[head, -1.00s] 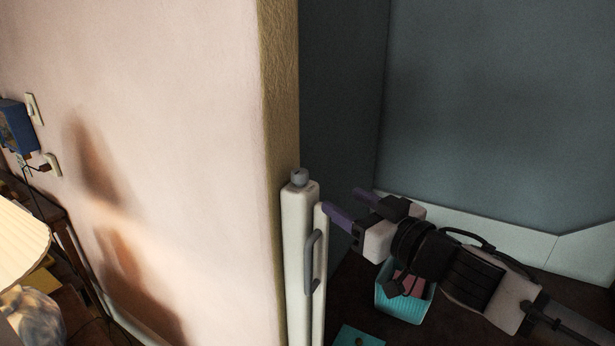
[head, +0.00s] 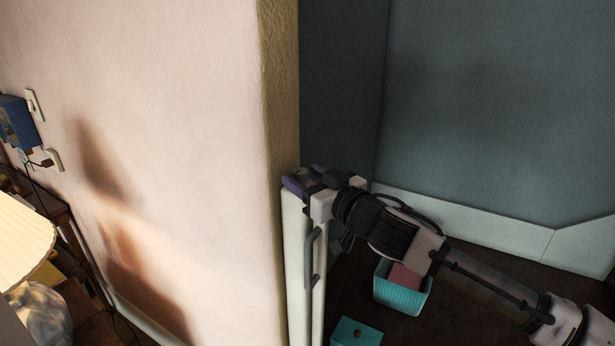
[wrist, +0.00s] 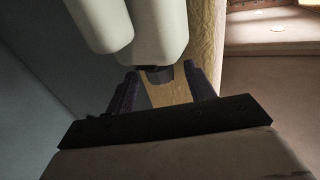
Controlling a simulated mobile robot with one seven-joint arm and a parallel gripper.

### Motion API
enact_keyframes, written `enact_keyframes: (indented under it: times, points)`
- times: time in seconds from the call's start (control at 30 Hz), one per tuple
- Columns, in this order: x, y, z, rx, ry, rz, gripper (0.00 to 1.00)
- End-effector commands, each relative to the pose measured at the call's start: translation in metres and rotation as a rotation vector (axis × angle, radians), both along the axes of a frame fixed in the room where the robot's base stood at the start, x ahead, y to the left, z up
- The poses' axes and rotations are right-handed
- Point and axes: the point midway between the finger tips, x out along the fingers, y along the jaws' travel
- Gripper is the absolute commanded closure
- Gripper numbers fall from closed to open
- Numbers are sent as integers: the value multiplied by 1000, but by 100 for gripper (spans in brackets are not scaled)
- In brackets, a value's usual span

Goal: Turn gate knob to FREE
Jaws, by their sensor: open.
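The white gate (head: 292,265) stands against the wall end, with a grey bar handle (head: 310,258) on its side. My gripper (head: 299,178) is at the top of the gate post and hides the knob in the head view. In the wrist view the gripper (wrist: 161,82) has its two purple fingers apart. The grey knob (wrist: 160,75) shows between them, partly dark, below the white post (wrist: 160,30). I cannot tell whether either finger touches it. Any FREE mark is not readable.
A teal basket (head: 402,294) with a pink item and a teal box (head: 356,333) are on the dark floor beyond the gate. The wall end (head: 279,100) rises close beside the gate post. A lamp (head: 25,240) stands at the far left.

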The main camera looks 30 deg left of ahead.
Motion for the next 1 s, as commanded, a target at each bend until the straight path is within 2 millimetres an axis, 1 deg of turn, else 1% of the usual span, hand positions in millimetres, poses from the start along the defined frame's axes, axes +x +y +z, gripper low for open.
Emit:
enact_keyframes:
  times: [0.13,0.47,0.5,0.77,1.0]
  points:
    - [0,0,0,0,0,0,46]
    - [0,0,0,0,0,0,89]
    - [0,0,0,0,-1,0,90]
    - [1,-1,2,-3,-2,29,90]
    - [4,-2,4,-6,-2,142,90]
